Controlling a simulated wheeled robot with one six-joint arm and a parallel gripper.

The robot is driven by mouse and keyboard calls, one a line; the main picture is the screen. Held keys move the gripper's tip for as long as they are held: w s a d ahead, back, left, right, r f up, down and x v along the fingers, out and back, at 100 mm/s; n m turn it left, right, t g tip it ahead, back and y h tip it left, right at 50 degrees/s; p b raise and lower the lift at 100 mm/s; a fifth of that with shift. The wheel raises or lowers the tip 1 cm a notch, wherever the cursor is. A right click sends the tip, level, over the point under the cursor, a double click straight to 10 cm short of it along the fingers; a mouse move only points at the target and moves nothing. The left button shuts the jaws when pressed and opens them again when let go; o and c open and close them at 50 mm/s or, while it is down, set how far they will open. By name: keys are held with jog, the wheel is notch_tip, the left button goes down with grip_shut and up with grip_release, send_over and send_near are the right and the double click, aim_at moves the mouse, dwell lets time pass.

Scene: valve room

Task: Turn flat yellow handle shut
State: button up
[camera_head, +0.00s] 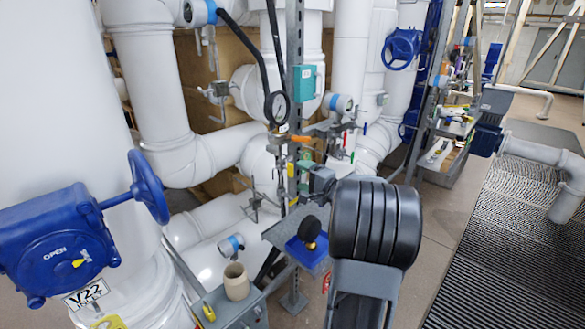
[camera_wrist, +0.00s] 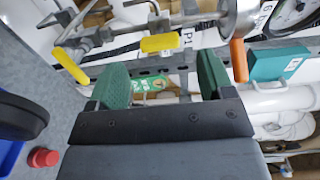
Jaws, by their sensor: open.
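In the wrist view a flat yellow handle (camera_wrist: 160,43) lies just beyond and between my fingertips, apart from both. A second yellow handle (camera_wrist: 70,65) sits further left, angled, on the same pipework. My gripper (camera_wrist: 162,76) has two green-padded fingers spread wide with nothing between them. In the head view a yellow handle (camera_head: 291,170) shows on the upright rack beneath an orange one; I cannot tell which wrist-view handle it is.
An orange handle (camera_wrist: 238,60) stands close to my right finger, with a teal box (camera_wrist: 278,63) beyond it. A gauge (camera_head: 278,107) and metal rack (camera_head: 295,75) stand close by. A blue valve (camera_head: 60,240) is at left. Grated floor (camera_head: 510,220) lies open at right.

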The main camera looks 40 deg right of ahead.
aim_at(290, 176)
jog(key=shift+w+a+p, duration=0.15)
jog(key=shift+w, duration=0.85)
jog(key=shift+w+a+p, duration=0.15)
jog(key=shift+w+a, duration=0.05)
jog(key=shift+w, duration=0.75)
jog(key=shift+w+a+p, duration=0.15)
jog(key=shift+w, duration=0.85)
